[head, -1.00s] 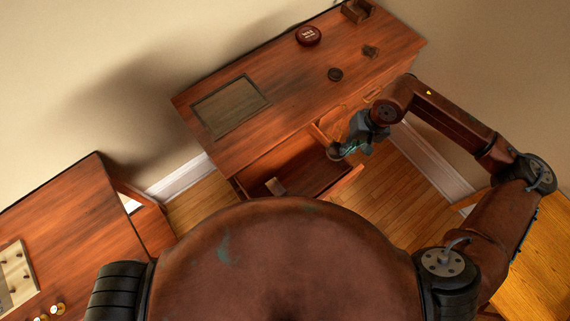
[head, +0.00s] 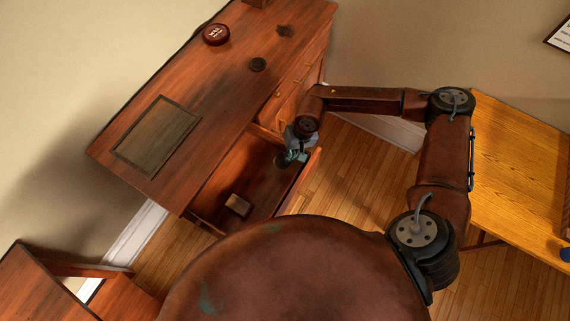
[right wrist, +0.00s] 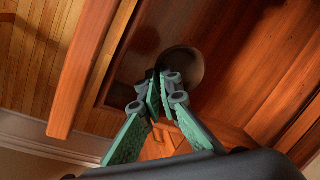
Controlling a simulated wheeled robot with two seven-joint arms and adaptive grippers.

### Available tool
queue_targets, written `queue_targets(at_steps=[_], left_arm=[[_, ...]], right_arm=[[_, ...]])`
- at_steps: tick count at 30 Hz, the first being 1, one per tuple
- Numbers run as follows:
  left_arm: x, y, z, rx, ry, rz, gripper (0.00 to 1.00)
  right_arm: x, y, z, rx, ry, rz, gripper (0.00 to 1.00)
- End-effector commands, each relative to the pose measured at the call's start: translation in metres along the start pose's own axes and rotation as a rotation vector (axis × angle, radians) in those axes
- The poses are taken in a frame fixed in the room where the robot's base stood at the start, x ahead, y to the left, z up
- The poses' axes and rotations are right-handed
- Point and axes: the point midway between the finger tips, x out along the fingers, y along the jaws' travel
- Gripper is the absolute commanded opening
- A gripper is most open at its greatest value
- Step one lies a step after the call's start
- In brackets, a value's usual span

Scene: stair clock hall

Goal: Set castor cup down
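The castor cup (right wrist: 185,65) is a dark round cup at my right fingertips in the right wrist view. In the head view it is a small dark shape (head: 281,161) at the right end of the open drawer (head: 297,188). My right gripper (right wrist: 162,88) has its green-padded fingers closed together at the cup's near rim. A shadow lies on the drawer floor apart from the cup, so it appears held above the floor. The fingers partly hide the cup's near side. My left gripper is out of view.
A small wooden block (head: 238,205) lies in the drawer's left part. A lighter wooden table (head: 515,180) stands right.

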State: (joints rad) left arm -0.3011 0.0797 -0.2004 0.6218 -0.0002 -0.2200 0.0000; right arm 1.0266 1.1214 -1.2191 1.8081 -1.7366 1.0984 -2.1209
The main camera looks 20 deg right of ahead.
Motion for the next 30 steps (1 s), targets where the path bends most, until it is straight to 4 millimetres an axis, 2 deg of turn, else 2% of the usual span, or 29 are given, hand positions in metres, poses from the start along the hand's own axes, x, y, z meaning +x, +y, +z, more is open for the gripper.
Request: queue_targets(at_steps=[1, 4, 14, 19, 26, 27, 30], left_arm=[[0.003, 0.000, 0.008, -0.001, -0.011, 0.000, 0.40], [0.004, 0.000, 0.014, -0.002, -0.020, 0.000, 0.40], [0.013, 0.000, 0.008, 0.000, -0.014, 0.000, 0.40], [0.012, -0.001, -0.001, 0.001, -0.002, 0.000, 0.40], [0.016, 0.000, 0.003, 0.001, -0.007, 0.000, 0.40], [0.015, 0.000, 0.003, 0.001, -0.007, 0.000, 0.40], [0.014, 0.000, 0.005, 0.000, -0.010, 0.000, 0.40]], right_arm=[[0.010, 0.002, 0.001, 0.001, -0.003, -0.001, 0.00], [0.018, 0.004, 0.000, 0.001, -0.001, 0.000, 0.00], [0.063, 0.013, 0.001, 0.001, -0.001, 0.000, 0.00], [0.063, 0.014, 0.000, 0.000, 0.001, 0.000, 0.00], [0.068, 0.015, 0.000, 0.000, 0.000, 0.000, 0.00], [0.067, 0.014, 0.000, 0.000, 0.000, 0.000, 0.06], [0.067, 0.015, 0.001, 0.000, 0.000, 0.000, 0.13]])
